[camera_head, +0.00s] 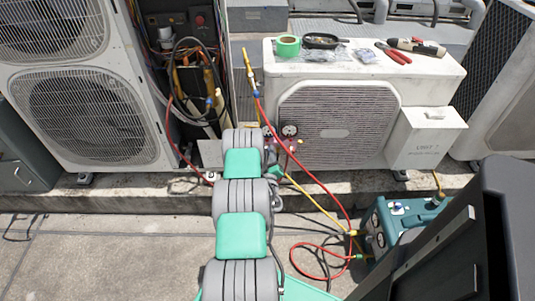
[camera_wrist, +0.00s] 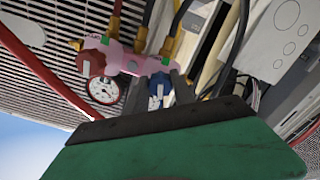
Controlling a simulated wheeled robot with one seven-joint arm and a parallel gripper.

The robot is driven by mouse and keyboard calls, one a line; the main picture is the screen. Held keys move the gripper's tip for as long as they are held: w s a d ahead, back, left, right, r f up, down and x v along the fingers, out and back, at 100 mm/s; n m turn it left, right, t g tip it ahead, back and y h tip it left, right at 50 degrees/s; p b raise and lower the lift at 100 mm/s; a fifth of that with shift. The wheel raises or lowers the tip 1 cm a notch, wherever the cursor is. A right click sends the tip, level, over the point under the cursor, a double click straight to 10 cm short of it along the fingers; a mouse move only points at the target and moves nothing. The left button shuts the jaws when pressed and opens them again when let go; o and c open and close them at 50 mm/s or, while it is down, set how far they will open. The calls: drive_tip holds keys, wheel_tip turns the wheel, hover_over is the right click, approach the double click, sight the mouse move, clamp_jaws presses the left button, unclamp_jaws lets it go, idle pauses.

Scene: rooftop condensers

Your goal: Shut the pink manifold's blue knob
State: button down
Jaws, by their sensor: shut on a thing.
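The pink manifold (camera_wrist: 128,62) hangs in front of the white condenser's grille, with hoses running from it. Its blue knob (camera_wrist: 158,88) is on the right in the wrist view, between my gripper's two grey fingers. My gripper (camera_wrist: 158,92) is shut on the blue knob. A red knob (camera_wrist: 91,58) and a round white gauge (camera_wrist: 103,89) are on the manifold's left part. In the head view my arm covers most of the manifold, leaving a bit of pink (camera_head: 298,142) and a gauge (camera_head: 290,130) visible; the blue knob and fingertips are hidden there.
Red (camera_head: 305,168) and yellow (camera_head: 318,205) hoses run down to a teal machine (camera_head: 385,225) at the right. Dark cables and an open electrical panel (camera_head: 185,60) are left of the manifold. Tools and green tape (camera_head: 288,46) lie on the low condenser (camera_head: 435,82).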

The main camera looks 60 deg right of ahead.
drive_tip(key=shift+m, duration=1.6)
drive_tip(key=c, duration=1.1)
unclamp_jaws()
drive_tip(key=shift+o, duration=0.2)
drive_tip(key=v, duration=0.7)
drive_tip(key=shift+a+p, duration=0.35)
drive_tip(key=shift+a, duration=0.05)
drive_tip(key=shift+s, duration=0.1)
